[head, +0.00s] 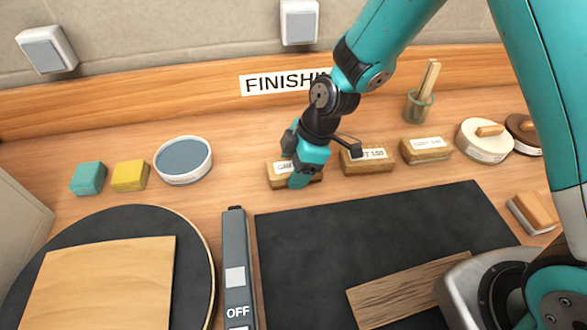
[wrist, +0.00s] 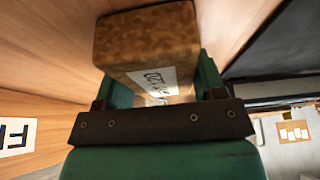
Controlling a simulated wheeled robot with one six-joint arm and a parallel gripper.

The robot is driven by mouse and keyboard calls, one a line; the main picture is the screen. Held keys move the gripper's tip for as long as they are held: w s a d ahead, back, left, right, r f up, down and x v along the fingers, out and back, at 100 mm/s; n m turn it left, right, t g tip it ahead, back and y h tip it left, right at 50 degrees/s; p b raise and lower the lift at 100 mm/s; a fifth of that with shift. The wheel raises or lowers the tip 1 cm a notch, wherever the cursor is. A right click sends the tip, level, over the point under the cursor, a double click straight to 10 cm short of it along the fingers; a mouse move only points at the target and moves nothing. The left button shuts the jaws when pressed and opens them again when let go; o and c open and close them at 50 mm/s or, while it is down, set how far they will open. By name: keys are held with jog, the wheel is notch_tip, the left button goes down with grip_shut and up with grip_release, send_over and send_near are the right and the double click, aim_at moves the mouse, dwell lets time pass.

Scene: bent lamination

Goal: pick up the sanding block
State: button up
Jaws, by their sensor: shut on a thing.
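A cork-brown block with a white label (head: 279,167) sits in the middle of the bench in the head view. My gripper (head: 296,170) reaches down over it and is shut on it, with teal fingers on its sides. In the wrist view the block (wrist: 148,38) fills the space between the fingers, its label partly hidden by the gripper. I cannot tell whether it is clear of the bench. Two similar labelled cork blocks stand to its right, one close by (head: 367,166) and one farther along (head: 426,151).
A wood-topped block (head: 533,212) lies at the right. A round dish (head: 183,160), a yellow block (head: 130,176) and a teal block (head: 88,178) stand left. A dark mat (head: 330,235) with a wooden strip (head: 405,288) lies in front. A cup (head: 418,105) stands behind.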

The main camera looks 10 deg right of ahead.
notch_tip(320, 180, up, 20)
jog(key=b, duration=0.1)
jog(key=shift+r, duration=0.2)
dwell(0.3)
